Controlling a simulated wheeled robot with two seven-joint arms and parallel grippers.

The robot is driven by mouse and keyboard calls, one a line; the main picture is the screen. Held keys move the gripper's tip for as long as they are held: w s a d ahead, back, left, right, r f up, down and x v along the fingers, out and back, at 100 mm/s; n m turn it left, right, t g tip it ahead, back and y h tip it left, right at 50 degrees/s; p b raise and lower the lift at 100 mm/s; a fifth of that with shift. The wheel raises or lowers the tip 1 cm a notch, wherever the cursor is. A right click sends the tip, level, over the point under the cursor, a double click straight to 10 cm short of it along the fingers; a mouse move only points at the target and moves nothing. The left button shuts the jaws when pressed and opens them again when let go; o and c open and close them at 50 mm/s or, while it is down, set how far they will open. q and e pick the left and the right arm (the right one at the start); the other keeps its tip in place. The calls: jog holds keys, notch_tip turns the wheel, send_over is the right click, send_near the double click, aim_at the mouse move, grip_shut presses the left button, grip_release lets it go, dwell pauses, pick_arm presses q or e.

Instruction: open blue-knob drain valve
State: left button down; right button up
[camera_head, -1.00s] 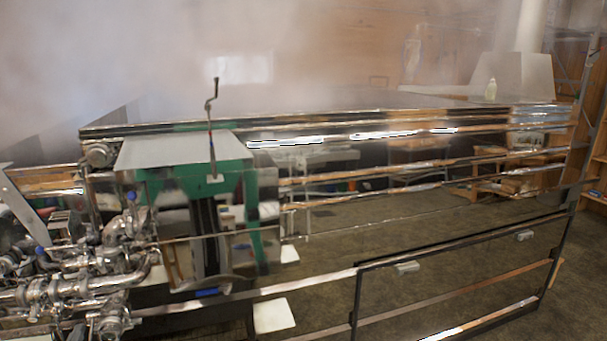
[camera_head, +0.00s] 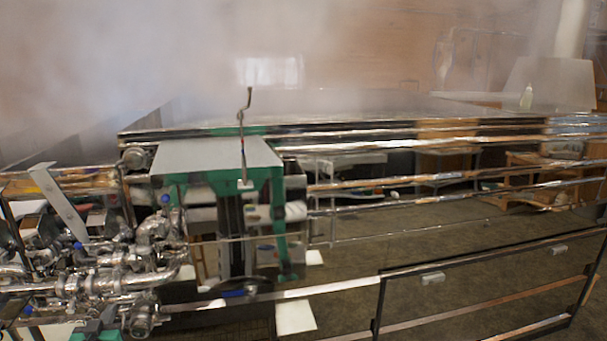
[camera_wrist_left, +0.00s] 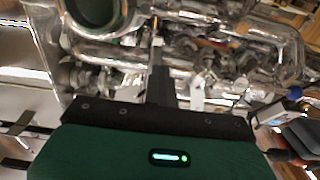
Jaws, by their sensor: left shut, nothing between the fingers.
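Several blue knobs sit on the shiny steel pipes at the left of the head view: an upper blue knob (camera_head: 165,199), a middle blue knob (camera_head: 78,246) and a lower blue knob (camera_head: 27,310). I cannot tell which one belongs to the drain valve. My left gripper (camera_head: 108,314) shows only partly at the bottom left, its green body below the pipes. In the left wrist view its dark fingers (camera_wrist_left: 158,62) are shut and empty, pointing at the pipes. A blue knob (camera_wrist_left: 295,93) lies to their right, apart from them. My right gripper is out of view.
The pipe cluster (camera_head: 130,258) crowds the lower left. Beside it stands a green-framed unit with a grey top (camera_head: 215,156) and an upright crank handle (camera_head: 242,135). Steam blurs the upper left.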

pick_arm(q)
jog(key=shift+r, duration=0.1)
jog(key=shift+w+a+r+p, duration=0.2)
jog(key=shift+w+r+p, duration=0.15)
jog(key=shift+w+r, duration=0.3)
jog(key=c, duration=2.1)
grip_release()
jog(key=o, duration=1)
